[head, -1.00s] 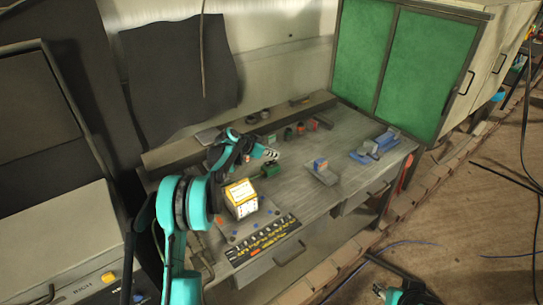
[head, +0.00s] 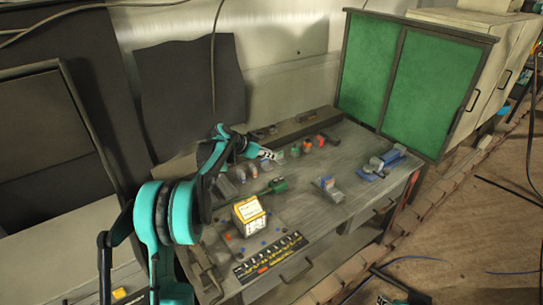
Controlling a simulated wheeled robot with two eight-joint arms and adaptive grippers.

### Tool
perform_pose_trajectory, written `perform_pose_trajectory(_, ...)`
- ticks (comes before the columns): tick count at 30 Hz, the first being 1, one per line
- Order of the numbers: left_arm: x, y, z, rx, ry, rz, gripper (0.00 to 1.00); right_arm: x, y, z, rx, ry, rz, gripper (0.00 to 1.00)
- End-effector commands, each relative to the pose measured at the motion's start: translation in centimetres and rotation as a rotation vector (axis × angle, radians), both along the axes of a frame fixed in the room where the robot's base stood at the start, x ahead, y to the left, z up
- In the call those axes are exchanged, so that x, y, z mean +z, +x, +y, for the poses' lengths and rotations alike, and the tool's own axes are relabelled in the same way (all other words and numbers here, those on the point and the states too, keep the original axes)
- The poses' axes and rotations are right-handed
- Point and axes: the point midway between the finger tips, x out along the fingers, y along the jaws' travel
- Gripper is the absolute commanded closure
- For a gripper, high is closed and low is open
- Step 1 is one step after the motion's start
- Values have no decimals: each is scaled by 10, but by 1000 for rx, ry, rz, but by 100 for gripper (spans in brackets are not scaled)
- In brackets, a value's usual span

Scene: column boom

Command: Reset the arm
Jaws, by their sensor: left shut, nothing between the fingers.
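My left arm comes in from the lower left and reaches over the workbench (head: 345,165). My left gripper (head: 270,155) is shut with nothing in it, above the back left part of the bench. A green object (head: 278,186) lies on the bench below it. A yellow-and-white box (head: 249,215) stands nearer the front, below and left of the gripper and apart from it.
A blue vise-like tool (head: 384,163) and a small grey-blue device (head: 328,190) sit on the right of the bench. Several small items line its back. A dark strip with tools (head: 270,258) lies at the front edge. A green-doored cabinet (head: 420,85) stands behind right.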

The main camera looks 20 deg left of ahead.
Motion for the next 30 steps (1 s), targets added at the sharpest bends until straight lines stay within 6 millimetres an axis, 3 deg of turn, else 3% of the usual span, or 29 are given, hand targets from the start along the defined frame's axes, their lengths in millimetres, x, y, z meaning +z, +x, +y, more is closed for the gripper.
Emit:
perform_pose_trajectory(5,5,-8,-5,11,3,14,100,-1,0,0,0,0,0,60)
perform_pose_trajectory(10,28,-53,-29,72,14,84,100,-6,0,0,0,0,0,60)
perform_pose_trajectory(15,48,-127,-56,177,36,172,100,-12,0,0,0,0,0,60)
perform_pose_trajectory(20,52,-203,-74,283,56,232,100,-18,0,0,0,0,0,60)
perform_pose_trajectory(26,35,-299,-85,419,81,272,100,-24,0,0,0,0,0,60)
perform_pose_trajectory(30,10,-361,-86,514,91,282,100,-29,0,0,0,0,0,60)
